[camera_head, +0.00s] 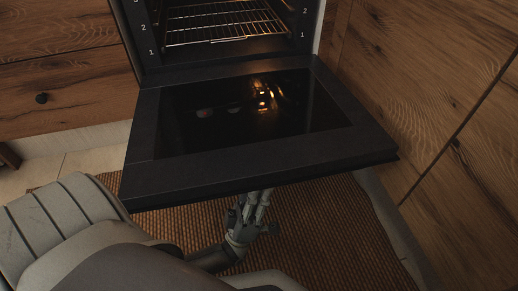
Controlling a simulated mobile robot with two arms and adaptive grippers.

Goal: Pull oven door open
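The oven door (145,145) is dark with a glass pane and is folded down, lying open toward me. Behind it the oven cavity (225,50) is lit and holds a wire rack (215,22). My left gripper (262,195) is below the door's front edge, with its fingers pointing up toward the door's underside. The fingertips are partly hidden by the door edge, so I cannot tell whether they touch it or hold anything. No handle shows on the visible side of the door. My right gripper does not show.
A wooden cabinet front (450,110) runs along the right, close to the door's corner. A brown woven rug (330,230) covers the floor under the door.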

